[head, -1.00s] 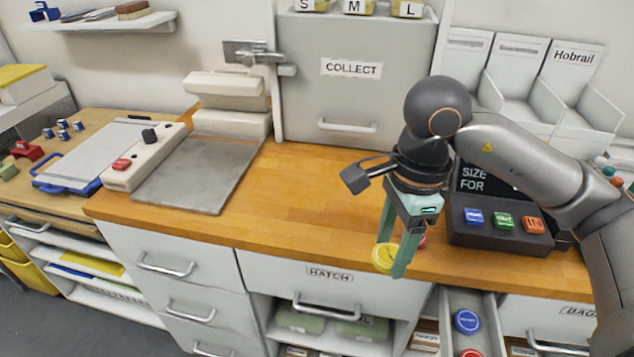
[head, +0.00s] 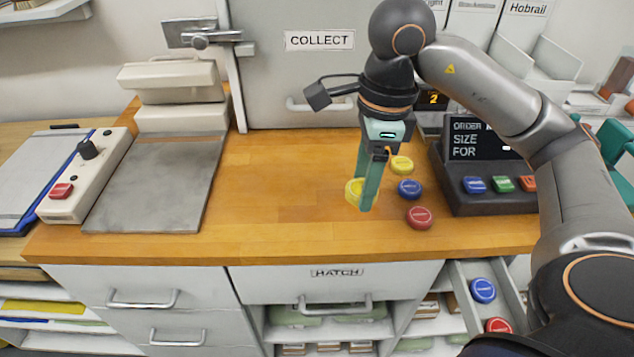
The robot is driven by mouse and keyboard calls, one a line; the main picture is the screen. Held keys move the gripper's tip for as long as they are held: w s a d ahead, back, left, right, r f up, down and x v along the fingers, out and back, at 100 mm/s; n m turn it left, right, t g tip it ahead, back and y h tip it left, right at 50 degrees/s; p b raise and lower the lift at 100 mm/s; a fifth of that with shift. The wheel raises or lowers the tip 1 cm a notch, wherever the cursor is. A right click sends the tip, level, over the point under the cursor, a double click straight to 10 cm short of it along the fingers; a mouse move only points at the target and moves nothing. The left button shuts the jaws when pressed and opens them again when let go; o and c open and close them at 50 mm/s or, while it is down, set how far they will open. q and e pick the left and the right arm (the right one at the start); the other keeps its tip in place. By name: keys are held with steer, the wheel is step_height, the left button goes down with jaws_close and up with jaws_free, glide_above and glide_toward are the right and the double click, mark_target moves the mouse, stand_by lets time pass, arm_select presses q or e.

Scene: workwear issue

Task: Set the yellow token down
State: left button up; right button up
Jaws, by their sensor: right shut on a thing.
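My right gripper (head: 363,198) points down over the wooden counter (head: 280,185), shut on a yellow token (head: 352,191). The fingers hide part of this token. It is at or just above the wood; I cannot tell whether it touches. To its right, a second yellow token (head: 402,165), a blue token (head: 409,189) and a red token (head: 420,217) lie on the counter, apart from the held one. My left gripper is not in view.
A dark order terminal (head: 478,165) with coloured buttons stands at the right. A grey plate (head: 155,185) lies at the left. An open drawer (head: 507,290) at the lower right holds a blue and a red token. The counter left of my gripper is clear.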

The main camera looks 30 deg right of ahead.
steer(key=w+f, duration=0.3)
steer(key=w, duration=0.4)
glide_above(321, 201)
steer(key=f, duration=0.3)
steer(key=s+f, duration=0.1)
steer(key=f, duration=0.1)
steer(key=shift+w+f, duration=0.25)
steer(key=shift+f, duration=0.05)
steer(key=shift+w+d+f+p, duration=0.15)
steer(key=shift+f+p, duration=0.3)
steer(key=shift+f, duration=1.25)
steer(key=shift+f, duration=0.15)
steer(key=o, duration=1.3)
